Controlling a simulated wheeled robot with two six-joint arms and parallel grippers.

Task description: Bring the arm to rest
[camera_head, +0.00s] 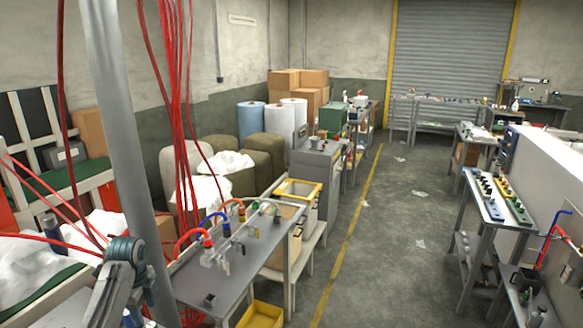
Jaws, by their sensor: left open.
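My left gripper (124,290) is at the bottom left, grey and teal, at the near left end of a grey metal worktable (222,278). It is open, and I see nothing held in it. Its lower part is cut off by the picture's bottom edge. My right gripper is not in view.
A grey pole (114,110) and hanging red cables (178,110) stand close by the left arm. A yellow bin (262,314) is below the worktable. Plastic film heaps (35,262) lie at left. The aisle (385,250) is mostly clear, with a few scraps.

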